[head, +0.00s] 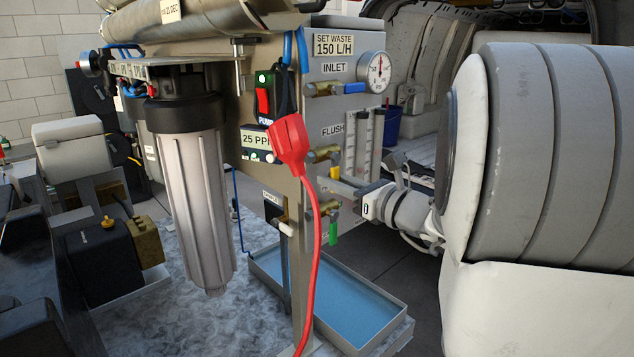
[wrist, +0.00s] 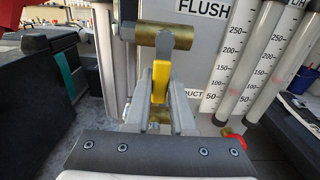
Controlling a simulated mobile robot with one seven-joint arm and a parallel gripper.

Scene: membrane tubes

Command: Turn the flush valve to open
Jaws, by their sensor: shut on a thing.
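The flush valve is a brass body (head: 325,154) under the FLUSH label, with a yellow lever (head: 334,173). In the wrist view the brass body (wrist: 165,38) lies level and the yellow lever (wrist: 160,82) hangs down from it, crosswise to the body. My gripper (head: 341,185) reaches in from the right at the lever. In the wrist view my gripper (wrist: 160,112) is shut on the yellow lever, with a grey finger on each side. The lever's lower end is partly hidden between the fingers.
The inlet valve's blue handle (head: 354,88) and a pressure gauge (head: 375,71) are above. A green-handled valve (head: 333,230) is below. A red plug and cable (head: 290,140) hang close on the left. Flow tubes (wrist: 236,62) stand right of the lever. A blue tray (head: 391,321) lies below.

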